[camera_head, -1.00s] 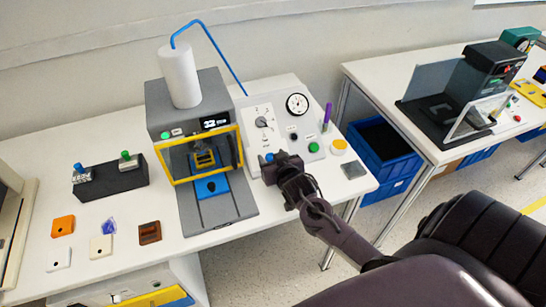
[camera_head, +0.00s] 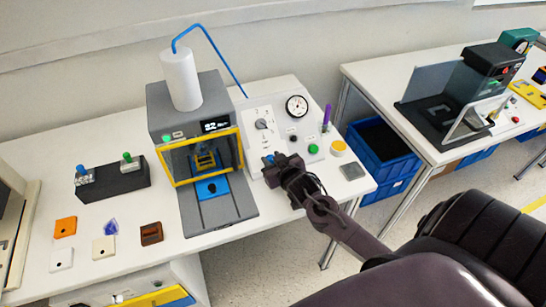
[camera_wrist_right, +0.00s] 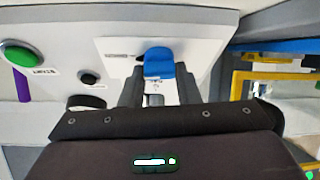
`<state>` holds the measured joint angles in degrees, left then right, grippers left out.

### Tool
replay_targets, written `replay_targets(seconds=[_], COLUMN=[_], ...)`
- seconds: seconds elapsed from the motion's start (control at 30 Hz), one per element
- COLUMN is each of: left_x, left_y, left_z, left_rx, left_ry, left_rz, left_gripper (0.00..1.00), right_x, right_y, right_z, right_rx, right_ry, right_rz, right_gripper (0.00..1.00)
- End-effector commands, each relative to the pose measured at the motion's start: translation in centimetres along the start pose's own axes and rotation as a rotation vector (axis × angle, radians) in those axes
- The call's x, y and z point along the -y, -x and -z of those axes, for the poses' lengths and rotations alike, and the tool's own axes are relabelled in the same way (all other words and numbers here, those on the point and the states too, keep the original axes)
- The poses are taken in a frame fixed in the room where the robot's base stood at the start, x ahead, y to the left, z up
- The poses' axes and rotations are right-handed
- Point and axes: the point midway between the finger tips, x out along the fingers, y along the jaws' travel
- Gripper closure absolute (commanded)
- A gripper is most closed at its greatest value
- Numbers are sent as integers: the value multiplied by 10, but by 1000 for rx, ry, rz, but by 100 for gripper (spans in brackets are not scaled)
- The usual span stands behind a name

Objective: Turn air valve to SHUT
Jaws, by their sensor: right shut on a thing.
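The air valve is a blue handle (camera_wrist_right: 158,62) on a white label plate (camera_wrist_right: 112,48) in the right wrist view. My right gripper (camera_wrist_right: 158,82) is shut on the blue handle, with a finger on each side of it. In the head view the right gripper (camera_head: 277,163) is at the lower left of the white panel (camera_head: 290,112), and only a little of the blue handle (camera_head: 268,159) shows beside it. The label's words are too small or partly covered to read. My left gripper is not in view.
A grey press with a yellow-framed guard (camera_head: 166,171) stands close to the left.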

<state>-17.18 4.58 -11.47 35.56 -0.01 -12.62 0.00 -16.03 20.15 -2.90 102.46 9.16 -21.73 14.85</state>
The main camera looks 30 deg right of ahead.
Motion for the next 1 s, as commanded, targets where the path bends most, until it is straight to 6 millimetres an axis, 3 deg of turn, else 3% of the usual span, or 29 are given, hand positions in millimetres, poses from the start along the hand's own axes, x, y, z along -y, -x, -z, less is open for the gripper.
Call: replay_targets(seconds=[0.4, 1.0], left_x=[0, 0], left_y=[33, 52], left_z=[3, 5], left_rx=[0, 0], left_ry=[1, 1], left_rz=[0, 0], left_gripper=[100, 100], right_x=[-3, -3], right_y=[1, -1], right_z=[4, 3], right_rx=[1, -1], right_ry=[342, 847], right_rz=[175, 437], right_gripper=[94, 94])
